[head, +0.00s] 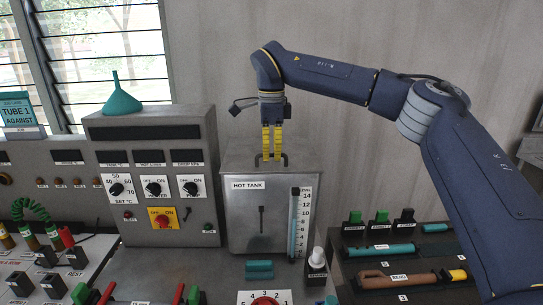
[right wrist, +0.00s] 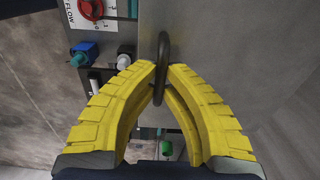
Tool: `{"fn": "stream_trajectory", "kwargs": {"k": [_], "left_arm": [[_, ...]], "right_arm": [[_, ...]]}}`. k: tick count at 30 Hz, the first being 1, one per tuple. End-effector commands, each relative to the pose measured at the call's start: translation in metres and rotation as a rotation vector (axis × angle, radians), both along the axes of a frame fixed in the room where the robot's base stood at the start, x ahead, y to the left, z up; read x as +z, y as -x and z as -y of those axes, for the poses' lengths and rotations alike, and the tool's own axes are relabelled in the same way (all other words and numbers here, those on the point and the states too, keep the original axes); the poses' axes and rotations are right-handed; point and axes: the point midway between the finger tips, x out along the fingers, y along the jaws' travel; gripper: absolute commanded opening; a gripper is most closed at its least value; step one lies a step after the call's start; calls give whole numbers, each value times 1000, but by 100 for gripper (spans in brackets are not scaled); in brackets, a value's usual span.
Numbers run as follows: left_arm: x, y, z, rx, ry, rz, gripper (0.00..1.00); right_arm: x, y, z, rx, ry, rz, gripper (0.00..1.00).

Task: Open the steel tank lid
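The steel tank (head: 240,215), labelled HOT TANK, stands in the middle of the head view. Its flat grey lid (head: 240,160) lies closed on top, with a dark loop handle (head: 285,158) standing up from it. My right gripper (head: 271,158) points straight down over the lid, its yellow fingers at the handle. In the right wrist view the handle (right wrist: 163,45) passes between the two fingertips (right wrist: 162,70), which are closed in against it from both sides. The lid's plain grey surface also shows there (right wrist: 220,40). My left gripper is not in view.
A control panel (head: 150,135) with a teal funnel (head: 122,98) on it stands directly left of the tank. A level gauge (head: 300,222) is on the tank's front. A tool tray (head: 345,265) lies at the right, under my right arm. Above the lid is free room.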

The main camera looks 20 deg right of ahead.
Motion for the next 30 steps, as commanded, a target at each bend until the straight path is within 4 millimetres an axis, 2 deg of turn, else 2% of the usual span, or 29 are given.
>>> {"fn": "stream_trajectory", "kwargs": {"k": [1, 6, 16, 30], "left_arm": [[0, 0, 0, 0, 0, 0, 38], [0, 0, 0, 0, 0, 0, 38], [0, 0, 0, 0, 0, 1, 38], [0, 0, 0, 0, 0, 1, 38]], "right_arm": [[-1, 0, 0, 0, 0, -2, 14], [-1, 0, 0, 0, 1, -1, 33], [4, 0, 0, 0, 0, 0, 33], [51, 0, 0, 0, 1, 2, 33]]}}
